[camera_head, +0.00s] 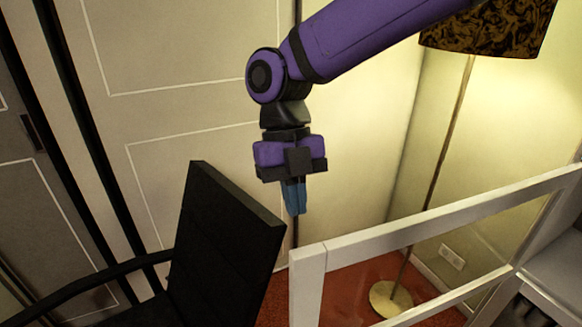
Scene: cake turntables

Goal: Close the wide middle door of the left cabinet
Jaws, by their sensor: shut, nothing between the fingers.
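A wide pale door (190,115) with thin white panel outlines fills the left and middle of the head view, between dark upright strips. I take it for the wide middle door of the cabinet. A dark vertical line marks its right edge, partly behind my arm. I cannot tell from this view whether it stands ajar. My gripper (296,211) points down in front of that right edge, with its blue fingers together and empty. I cannot tell whether it touches the door. The door's lower part is hidden by a black chair.
The black armchair (225,245) stands at lower left, close below my gripper. A white-framed glass-like panel (440,222) crosses the lower right. A floor lamp (390,298) stands behind it on red floor. A greyish door (35,185) with a dark handle is at far left.

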